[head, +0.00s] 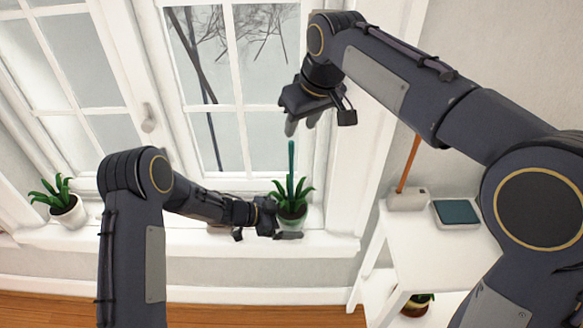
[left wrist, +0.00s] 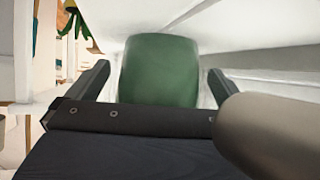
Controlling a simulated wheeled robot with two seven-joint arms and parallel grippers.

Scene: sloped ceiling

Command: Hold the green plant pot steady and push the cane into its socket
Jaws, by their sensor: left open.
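The green plant pot (head: 291,221) stands on the windowsill with a leafy plant in it. The teal cane (head: 291,165) stands about upright among the leaves. Its lower end and the socket are hidden by the foliage. My left gripper (head: 264,236) is open at the pot. In the left wrist view the pot (left wrist: 160,72) sits between the two fingers, with a narrow gap showing on each side. My right gripper (head: 302,124) hangs just above the cane's top, apart from it, fingers pointing down. Whether its jaws are open or shut is unclear.
Another potted plant (head: 69,211) stands on the sill (head: 190,241) at the left. At the right, a white stand (head: 425,236) carries a grey block (head: 407,199) with an orange stick (head: 408,163) and a dark teal box (head: 456,213). The window is close behind the pot.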

